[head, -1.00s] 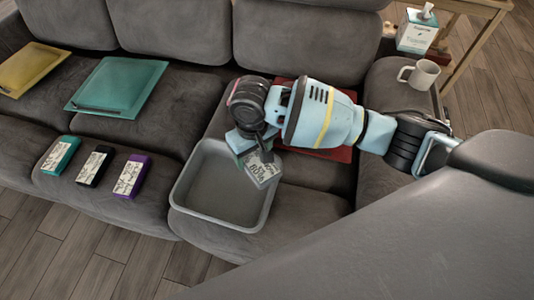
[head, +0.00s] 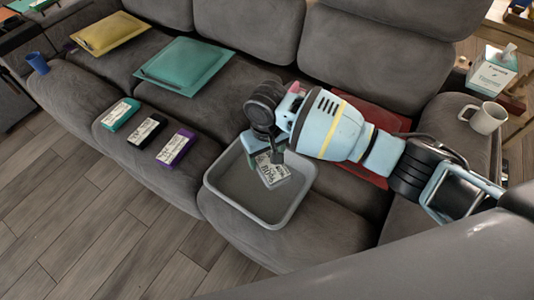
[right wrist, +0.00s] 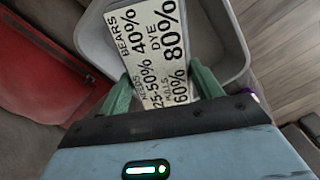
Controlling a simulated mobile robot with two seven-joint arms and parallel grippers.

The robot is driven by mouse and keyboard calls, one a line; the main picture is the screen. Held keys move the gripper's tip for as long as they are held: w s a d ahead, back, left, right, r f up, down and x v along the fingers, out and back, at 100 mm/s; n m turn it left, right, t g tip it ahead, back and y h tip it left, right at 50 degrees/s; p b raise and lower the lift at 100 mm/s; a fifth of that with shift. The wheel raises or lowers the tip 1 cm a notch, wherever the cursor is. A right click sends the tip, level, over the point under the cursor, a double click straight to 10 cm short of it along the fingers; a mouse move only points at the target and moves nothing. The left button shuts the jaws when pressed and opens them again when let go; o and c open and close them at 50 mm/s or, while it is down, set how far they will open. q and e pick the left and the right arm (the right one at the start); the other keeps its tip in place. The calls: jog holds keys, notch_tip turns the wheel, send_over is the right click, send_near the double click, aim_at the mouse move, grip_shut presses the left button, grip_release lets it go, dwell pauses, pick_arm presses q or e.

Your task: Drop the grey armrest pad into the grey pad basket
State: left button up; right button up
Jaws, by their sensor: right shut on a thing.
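The grey armrest pad (head: 271,172), with a white printed label, is between the fingers of my right gripper (head: 268,156). The gripper is shut on it. In the head view the pad lies within the outline of the grey pad basket (head: 240,196); whether it touches the basket floor I cannot tell. In the right wrist view the label of the pad (right wrist: 150,45) fills the space between the green fingers (right wrist: 160,74), with the basket rim (right wrist: 238,45) around it. The basket looks otherwise empty. My left gripper is not in view.
The basket stands on the grey sofa seat. Teal (head: 119,114), black (head: 146,131) and purple (head: 176,148) boxes lie to its left. Teal (head: 187,65) and yellow (head: 110,33) flat packets lie further back. A white mug (head: 487,118) and tissue box (head: 492,72) are at right.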

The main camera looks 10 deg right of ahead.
jog(key=shift+f+b, duration=0.7)
jog(key=shift+f, duration=0.1)
notch_tip(320, 180, down, 4)
jog(key=b, duration=0.4)
jog(key=shift+r, duration=0.25)
jog(key=shift+f+b, duration=0.4)
jog(key=shift+b, duration=0.4)
jog(key=shift+f, duration=0.75)
notch_tip(320, 180, down, 3)
jog(key=shift+r+b, duration=0.2)
jog(key=shift+b, duration=0.2)
jog(key=shift+f, duration=0.3)
